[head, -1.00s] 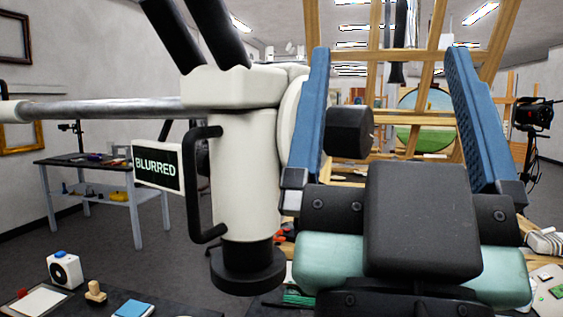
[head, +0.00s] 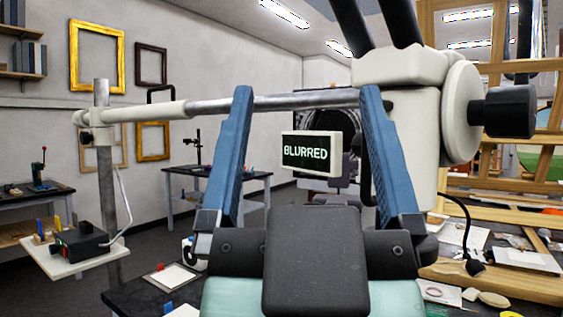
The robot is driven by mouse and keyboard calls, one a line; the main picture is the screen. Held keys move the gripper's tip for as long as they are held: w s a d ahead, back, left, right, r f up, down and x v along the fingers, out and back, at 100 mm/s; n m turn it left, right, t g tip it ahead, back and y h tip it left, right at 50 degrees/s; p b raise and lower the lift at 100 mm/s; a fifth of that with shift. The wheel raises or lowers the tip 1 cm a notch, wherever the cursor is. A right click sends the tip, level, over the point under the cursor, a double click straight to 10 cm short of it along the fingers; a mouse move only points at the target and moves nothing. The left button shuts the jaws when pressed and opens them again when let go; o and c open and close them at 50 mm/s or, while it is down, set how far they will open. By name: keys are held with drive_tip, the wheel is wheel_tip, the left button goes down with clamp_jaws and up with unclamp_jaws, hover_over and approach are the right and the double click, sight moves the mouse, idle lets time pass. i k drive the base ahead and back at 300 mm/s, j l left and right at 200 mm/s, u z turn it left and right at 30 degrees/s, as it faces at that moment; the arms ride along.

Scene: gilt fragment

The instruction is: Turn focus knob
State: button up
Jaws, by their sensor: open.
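The white microscope (head: 412,140) stands at the right in the head view, on a long metal boom. Its black focus knob (head: 505,112) sticks out to the right from a round white housing (head: 462,112). My gripper (head: 306,95) is open and empty, with two blue fingers spread wide. The knob is outside the fingers, to the right of the right finger. A small sign (head: 311,154) reading BLURRED shows between the fingers, behind them. The right finger covers part of the microscope body.
A wooden easel-like frame (head: 500,210) and a cluttered work surface (head: 500,280) are at the right. A post (head: 104,180) carrying a shelf with a black box (head: 80,245) stands at the left. The boom (head: 300,101) crosses behind the fingers.

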sight(508, 111)
drive_tip(key=l+z, duration=0.1)
drive_tip(key=l, duration=0.45)
drive_tip(key=i+l+z, duration=0.15)
drive_tip(key=l, duration=0.4)
drive_tip(key=i+l+z, duration=0.1)
drive_tip(key=l, duration=0.4)
